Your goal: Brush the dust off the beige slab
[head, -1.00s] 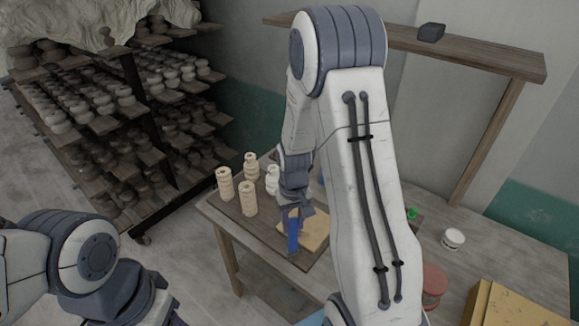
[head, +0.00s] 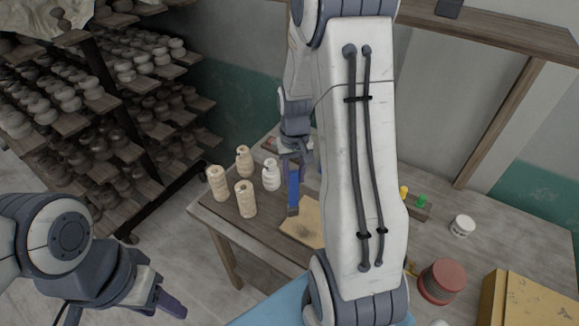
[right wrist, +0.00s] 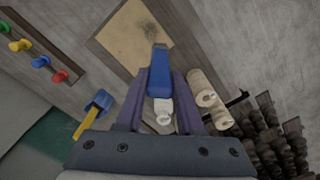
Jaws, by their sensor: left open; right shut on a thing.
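The beige slab (head: 299,224) lies flat on the table, partly hidden by my right arm in the head view. In the right wrist view the slab (right wrist: 128,35) carries darker specks of dust. My right gripper (head: 291,160) is shut on a blue tool (head: 293,193), apparently a brush, which points down behind the slab's near-left edge in the head view. The blue tool (right wrist: 158,60) also shows between the fingers in the right wrist view; it looks apart from the slab. My left gripper (head: 172,302) is open and empty, low at the left, away from the table.
Several ribbed beige bottles (head: 245,199) and a white one (head: 271,175) stand left of the slab. A blue scoop with a yellow handle (right wrist: 95,110) and a rack of coloured pegs (right wrist: 40,62) lie nearby.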

